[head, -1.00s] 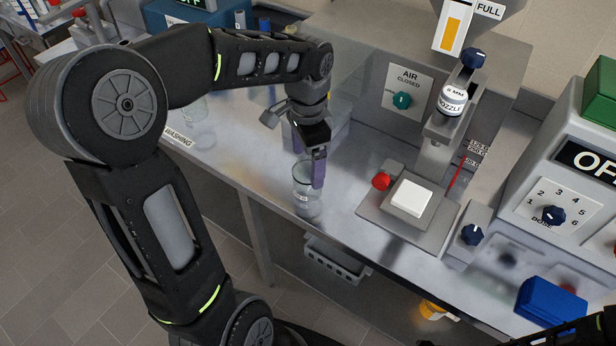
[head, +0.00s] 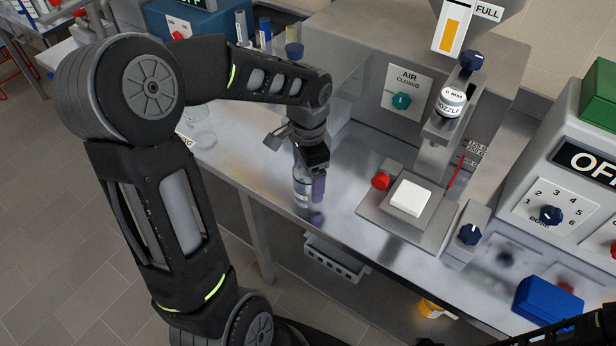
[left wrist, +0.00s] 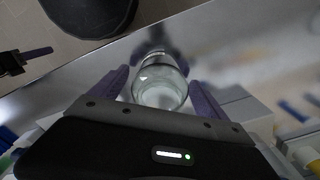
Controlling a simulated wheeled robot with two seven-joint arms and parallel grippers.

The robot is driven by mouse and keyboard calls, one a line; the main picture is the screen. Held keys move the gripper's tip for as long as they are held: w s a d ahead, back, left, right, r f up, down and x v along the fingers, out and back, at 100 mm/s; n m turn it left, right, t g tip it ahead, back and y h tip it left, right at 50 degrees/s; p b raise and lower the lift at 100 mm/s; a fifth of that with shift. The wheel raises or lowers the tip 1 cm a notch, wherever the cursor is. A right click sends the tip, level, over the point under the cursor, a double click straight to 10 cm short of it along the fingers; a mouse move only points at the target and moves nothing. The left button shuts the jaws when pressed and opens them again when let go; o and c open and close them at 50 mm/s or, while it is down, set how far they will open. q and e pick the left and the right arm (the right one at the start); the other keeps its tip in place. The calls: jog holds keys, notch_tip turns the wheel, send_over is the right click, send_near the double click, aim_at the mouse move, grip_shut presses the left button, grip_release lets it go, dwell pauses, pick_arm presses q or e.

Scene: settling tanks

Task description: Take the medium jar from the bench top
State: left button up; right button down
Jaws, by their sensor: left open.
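A clear glass jar (head: 301,190) stands upright on the metal bench top (head: 345,225) near its front edge. In the left wrist view the jar (left wrist: 160,85) shows between the two purple fingers of my left gripper (left wrist: 162,95), with a gap on each side. In the head view my left gripper (head: 308,182) is open and low around the jar, and its fingers partly hide it. In the left wrist view, a dark gripper with a purple finger, seemingly my right one (left wrist: 30,57), shows at the far left; its opening is unclear.
Right of the jar is a red knob (head: 380,181) beside a plate with a white pad (head: 411,198), under a nozzle (head: 452,101). Other clear glassware (head: 200,130) stands to the left. A grey basket (head: 335,258) is below the bench.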

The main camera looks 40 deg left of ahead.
pick_arm(q)
jog(key=shift+c, duration=0.4)
jog(key=c, duration=1.5)
jog(key=shift+c, duration=0.2)
notch_tip(320, 180, up, 18)
jog(key=p, duration=0.1)
